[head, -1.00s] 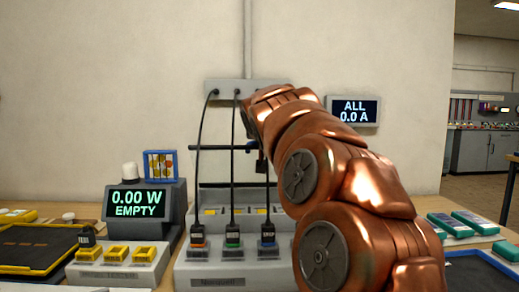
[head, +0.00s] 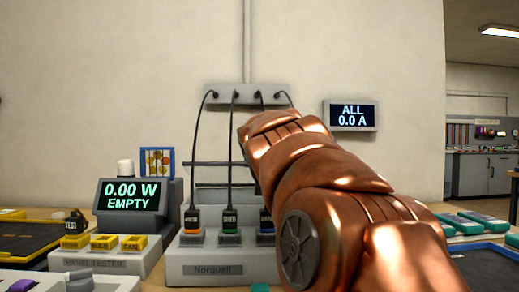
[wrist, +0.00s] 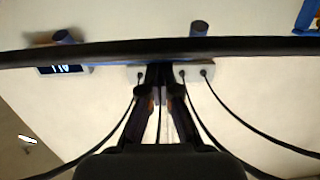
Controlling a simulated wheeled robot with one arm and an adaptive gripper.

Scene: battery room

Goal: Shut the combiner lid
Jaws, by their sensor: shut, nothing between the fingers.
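The combiner (head: 228,268) is a grey box marked Norquell at the table's middle, with cables plugged into it. Its lid (head: 207,163) shows as a dark-edged frame standing raised and tilted at the back of the box; its right part is hidden by my arm. In the wrist view a long dark bar, seemingly the lid's edge (wrist: 245,46), crosses the picture at the tips of my gripper (wrist: 160,72). The gripper is shut and empty; I cannot tell whether it touches the bar. In the head view my arm hides the gripper.
Cables hang from a grey wall box (head: 247,96) to the combiner. A panel tester (head: 98,262) and a meter reading EMPTY (head: 130,197) stand to the left. A wall display (head: 351,115) reads 0.0 A. Dark trays lie at both sides.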

